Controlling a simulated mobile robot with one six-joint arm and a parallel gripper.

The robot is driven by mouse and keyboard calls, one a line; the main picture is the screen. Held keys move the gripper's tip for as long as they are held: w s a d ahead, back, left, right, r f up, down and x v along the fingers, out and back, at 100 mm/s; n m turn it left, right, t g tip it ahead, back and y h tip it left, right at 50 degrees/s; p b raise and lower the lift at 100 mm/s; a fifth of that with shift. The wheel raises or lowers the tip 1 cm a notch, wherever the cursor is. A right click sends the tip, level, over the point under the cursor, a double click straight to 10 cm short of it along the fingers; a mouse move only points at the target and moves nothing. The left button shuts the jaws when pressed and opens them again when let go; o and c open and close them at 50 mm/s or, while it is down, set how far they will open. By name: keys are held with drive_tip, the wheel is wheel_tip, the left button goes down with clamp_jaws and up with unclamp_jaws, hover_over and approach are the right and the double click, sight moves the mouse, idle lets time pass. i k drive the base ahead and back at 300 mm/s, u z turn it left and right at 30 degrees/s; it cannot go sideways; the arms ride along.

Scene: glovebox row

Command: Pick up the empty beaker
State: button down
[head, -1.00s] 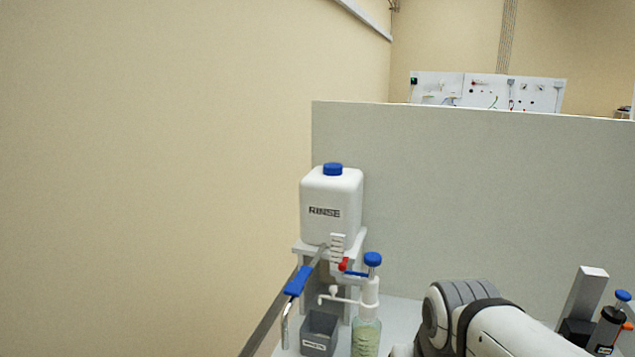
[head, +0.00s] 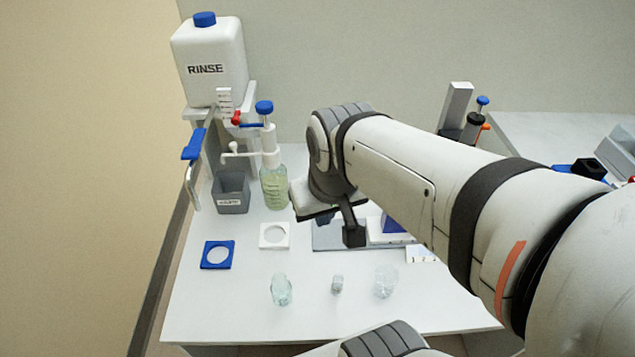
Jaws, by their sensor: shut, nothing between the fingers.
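Three small clear glass vessels stand in a row near the front of the white table. The left vessel (head: 281,291) is pale green-tinted, the middle one (head: 337,284) is the smallest, and the right one (head: 385,282) is wide and clear. I cannot tell for sure which is the empty beaker; the right one looks most like a beaker with nothing visible inside. My gripper (head: 354,236) is shut and empty. In the picture it is above and behind the middle and right vessels, apart from them. Part of its far side is hidden by my arm.
A RINSE tank (head: 208,65), a grey bin (head: 231,193) and a pump bottle (head: 274,187) stand at the back left. A blue ring holder (head: 217,255) and a white one (head: 274,236) lie left. A grey plate (head: 327,240) lies beneath my gripper.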

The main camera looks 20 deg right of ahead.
sight(386, 276)
drive_tip(key=z, duration=1)
drive_tip(key=k, duration=1.35)
drive_tip(key=u, duration=0.3)
drive_tip(key=i, duration=1)
